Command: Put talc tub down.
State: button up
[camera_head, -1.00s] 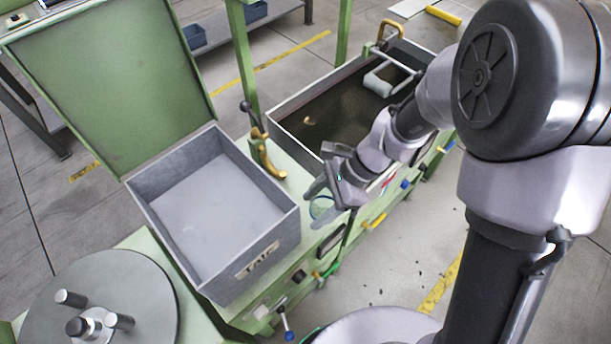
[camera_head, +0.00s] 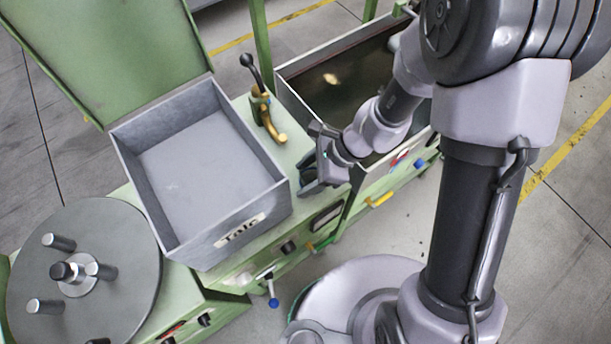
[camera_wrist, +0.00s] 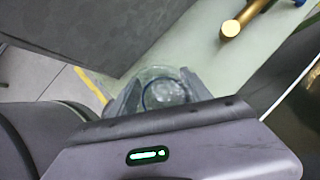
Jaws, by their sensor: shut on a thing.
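My gripper (camera_head: 308,180) is shut on a clear round tub (camera_wrist: 165,88), which I take for the talc tub. In the wrist view the tub sits between the two fingers, and I look at its round end. It appears empty or see-through. In the head view my gripper hides most of it. I cannot tell whether the tub touches that surface.
A brass lever with a black handle (camera_head: 264,105) stands behind my gripper. A dark water tank (camera_head: 345,85) lies to the right. A round plate with pegs (camera_head: 125,245) is at lower left.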

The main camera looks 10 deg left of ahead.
jog(key=shift+f, duration=0.1)
jog(key=o, duration=1.3)
jog(key=shift+o, duration=0.2)
jog(key=shift+r, duration=0.25)
jog(key=w+d+r+n+t+h+p, duration=0.1)
jog(key=d+r+n+p, duration=0.3)
jog(key=r, duration=0.6)
jog(key=w+d+r+t+p, duration=0.1)
jog(key=d+r, duration=0.4)
jog(key=r, duration=0.4)
jog(key=s+d+r+n+t+h, duration=0.1)
jog(key=s+d+r+n+t, duration=0.1)
jog(key=r, duration=0.4)
jog(key=s+d+r+n+t+h, duration=0.2)
jog(key=s+d+r+n+t, duration=0.1)
jog(key=s+d+r, duration=0.3)
jog(key=shift+d+r+n+t, duration=0.3)
jog(key=shift+d+n, duration=0.4)
jog(key=shift+d, duration=0.05)
